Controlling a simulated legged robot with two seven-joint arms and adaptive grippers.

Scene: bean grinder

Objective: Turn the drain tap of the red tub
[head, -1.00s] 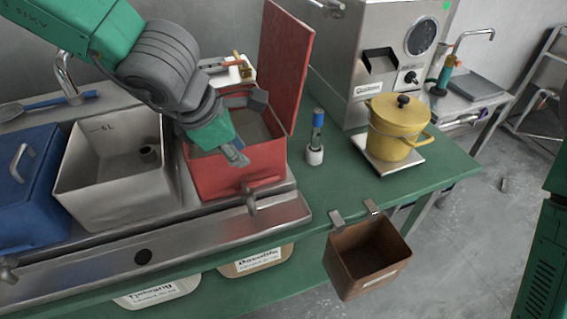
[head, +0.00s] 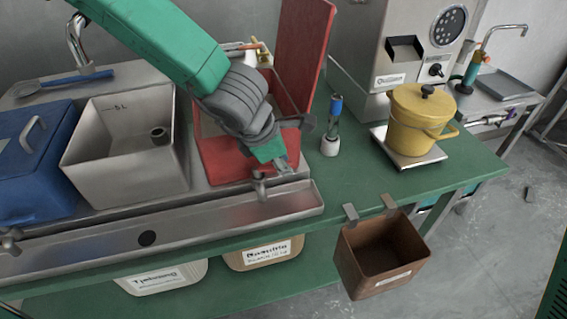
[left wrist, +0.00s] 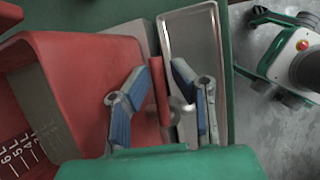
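The red tub (head: 222,158) stands at the right end of the metal sink unit, its red lid raised behind it. Its drain tap (head: 260,190) sticks out low at the front, above the metal trough. My left gripper (head: 288,172) is in front of the tub, pointing down near the tap. In the left wrist view the open left gripper (left wrist: 165,103) has its two blue-padded fingers apart, with a red bar-like part (left wrist: 160,92) and a grey tap piece (left wrist: 182,108) between them. The red tub (left wrist: 85,85) fills the left of that view. I cannot tell if the fingers touch the tap. My right gripper is not in view.
A grey tub (head: 125,185) and a blue lidded tub (head: 35,165) stand to the left. A blue-topped tool (head: 333,125) and a yellow pot (head: 415,120) on a scale stand to the right. A brown bin (head: 380,260) hangs from the table's front edge.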

